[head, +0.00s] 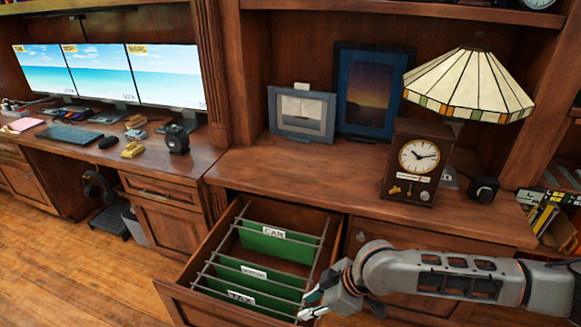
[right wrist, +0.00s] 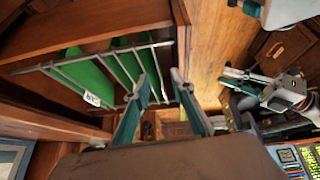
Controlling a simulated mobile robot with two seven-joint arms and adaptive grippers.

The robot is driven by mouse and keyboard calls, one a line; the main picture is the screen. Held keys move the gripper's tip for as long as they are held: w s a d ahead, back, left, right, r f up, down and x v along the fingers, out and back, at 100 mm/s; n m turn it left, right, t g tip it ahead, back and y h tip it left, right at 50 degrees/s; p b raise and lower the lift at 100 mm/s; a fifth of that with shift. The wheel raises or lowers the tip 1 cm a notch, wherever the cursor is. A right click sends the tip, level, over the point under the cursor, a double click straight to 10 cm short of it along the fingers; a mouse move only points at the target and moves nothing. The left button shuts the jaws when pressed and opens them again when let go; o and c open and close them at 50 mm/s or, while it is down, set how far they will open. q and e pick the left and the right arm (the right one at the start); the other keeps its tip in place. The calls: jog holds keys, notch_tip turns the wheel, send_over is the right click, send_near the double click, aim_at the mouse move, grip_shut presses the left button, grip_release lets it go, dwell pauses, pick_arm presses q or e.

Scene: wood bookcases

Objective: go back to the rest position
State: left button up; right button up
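My right gripper (head: 309,304) is at the right front corner of an open drawer (head: 180,307) in the head view. In the right wrist view my right gripper (right wrist: 161,76) has its two fingers apart with nothing between them. The drawer holds green hanging files (head: 275,246) on metal rails, with white labels. My left gripper is outside the head view. It shows small at the right of the right wrist view (right wrist: 232,79), with its fingers apart and nothing seen between them.
A clock (head: 419,155), a lamp (head: 470,85) and framed pictures (head: 302,114) stand on the wooden counter (head: 270,165) above the drawer. A desk with monitors (head: 110,75) is at the left. The wooden floor (head: 60,270) at the front left is clear.

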jog(key=s+a+r+t+y, duration=0.25)
jog(key=s+a+r, duration=0.3)
jog(key=a, duration=0.35)
jog(key=w+d+m+t+h, duration=0.1)
jog(key=d+m+t+h, duration=0.4)
jog(key=d, duration=1.5)
jog(key=s+d+f+m+g+h, duration=0.15)
jog(key=s+d+h, duration=0.3)
jog(key=d, duration=0.55)
jog(key=s+d+f+m+g+h, duration=0.1)
jog(key=s+d+f+h, duration=0.15)
jog(key=s+d, duration=0.55)
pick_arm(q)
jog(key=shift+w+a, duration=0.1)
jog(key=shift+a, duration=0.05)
pick_arm(e)
jog(key=w+a+f+m+t+y, duration=0.3)
jog(key=a+f+y, duration=0.3)
jog(key=a+f, duration=0.7)
jog(key=shift+w+a, duration=0.25)
jog(key=shift+a, duration=0.35)
